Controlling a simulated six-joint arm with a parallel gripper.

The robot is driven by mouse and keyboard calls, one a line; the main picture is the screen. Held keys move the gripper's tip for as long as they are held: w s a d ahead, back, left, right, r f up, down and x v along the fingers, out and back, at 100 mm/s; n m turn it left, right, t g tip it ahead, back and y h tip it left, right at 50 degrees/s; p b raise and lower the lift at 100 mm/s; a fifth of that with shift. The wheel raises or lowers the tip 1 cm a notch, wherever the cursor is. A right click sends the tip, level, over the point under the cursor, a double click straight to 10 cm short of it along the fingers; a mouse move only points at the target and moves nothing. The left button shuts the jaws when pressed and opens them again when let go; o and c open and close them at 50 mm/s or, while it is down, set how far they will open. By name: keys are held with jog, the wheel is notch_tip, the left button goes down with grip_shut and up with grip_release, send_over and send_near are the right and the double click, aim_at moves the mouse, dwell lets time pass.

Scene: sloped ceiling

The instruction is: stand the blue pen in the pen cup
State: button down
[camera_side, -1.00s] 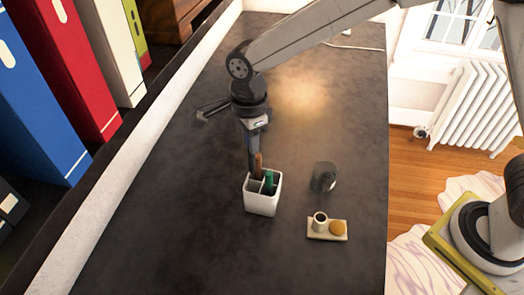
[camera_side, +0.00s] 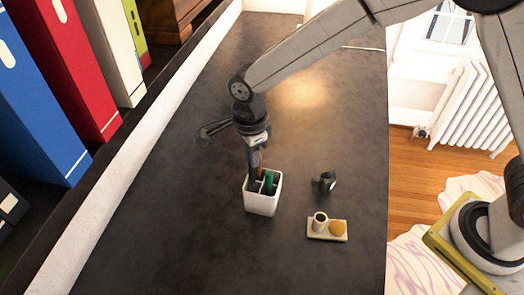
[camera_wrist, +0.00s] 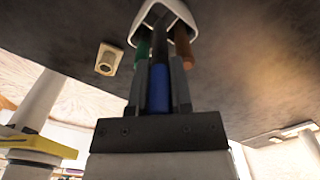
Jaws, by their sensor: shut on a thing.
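The white pen cup (camera_side: 262,203) stands upright on the dark desk, divided into compartments. My gripper (camera_side: 256,160) is right above its rim and points down. In the wrist view my gripper (camera_wrist: 159,78) is shut on the blue pen (camera_wrist: 158,92). A dark length runs on from the blue part into the cup mouth (camera_wrist: 140,12), between a green pen (camera_wrist: 143,47) and a brown pen (camera_wrist: 183,45). The green pen also shows in the side view (camera_side: 269,180). The held pen's lower end is hidden inside the cup, so I cannot tell its depth.
A small dark object (camera_side: 324,182) stands right of the cup. A dark item (camera_side: 213,128) lies behind, left of my arm. Binders (camera_side: 45,110) line the left.

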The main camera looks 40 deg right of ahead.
aim_at(252, 170)
jog(key=shift+f, duration=2.85)
jog(key=shift+c, duration=2.2)
grip_release()
jog(key=shift+r, duration=3.85)
